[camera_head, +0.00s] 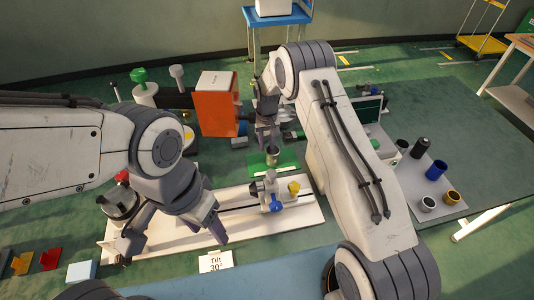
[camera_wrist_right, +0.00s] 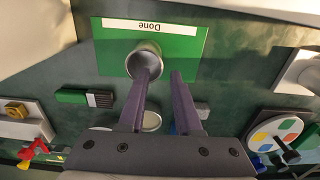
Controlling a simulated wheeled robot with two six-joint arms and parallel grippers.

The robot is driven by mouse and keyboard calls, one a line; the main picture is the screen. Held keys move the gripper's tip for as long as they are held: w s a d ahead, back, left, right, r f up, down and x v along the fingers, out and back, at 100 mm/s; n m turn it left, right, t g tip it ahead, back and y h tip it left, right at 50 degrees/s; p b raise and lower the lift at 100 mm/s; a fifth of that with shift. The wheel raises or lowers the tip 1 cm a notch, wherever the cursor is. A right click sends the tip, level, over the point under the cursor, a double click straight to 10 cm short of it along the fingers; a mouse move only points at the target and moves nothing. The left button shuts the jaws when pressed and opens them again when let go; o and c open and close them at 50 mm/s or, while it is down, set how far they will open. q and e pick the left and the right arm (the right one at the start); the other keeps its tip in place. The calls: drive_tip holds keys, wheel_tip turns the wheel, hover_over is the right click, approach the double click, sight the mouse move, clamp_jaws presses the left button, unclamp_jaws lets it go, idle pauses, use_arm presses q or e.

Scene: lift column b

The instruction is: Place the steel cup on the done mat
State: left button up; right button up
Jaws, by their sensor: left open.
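The steel cup (camera_head: 272,154) is at the green done mat (camera_head: 287,167) in the head view, below my right gripper (camera_head: 267,138). In the right wrist view the cup (camera_wrist_right: 140,62) looks upright over the mat (camera_wrist_right: 188,48), near its "Done" label. My right gripper (camera_wrist_right: 163,76) has its fingers apart; the left finger's tip overlaps the cup's opening, and contact cannot be told. Most of the cup lies left of the gap. My left gripper (camera_head: 172,238) is open and empty over the white board at the left.
A white board (camera_head: 240,212) with a rail and a small fixture (camera_head: 270,194) lies in front of the mat. An orange box (camera_head: 215,103) stands behind left. Several cups stand on a grey tray (camera_head: 412,175) at right. A "Tilt 30°" card (camera_head: 216,262) lies in front.

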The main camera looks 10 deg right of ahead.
wheel_tip(320, 180, up, 6)
drive_tip(key=shift+f+b, duration=0.2)
drive_tip(key=shift+b, duration=0.25)
drive_tip(key=shift+r, duration=0.35)
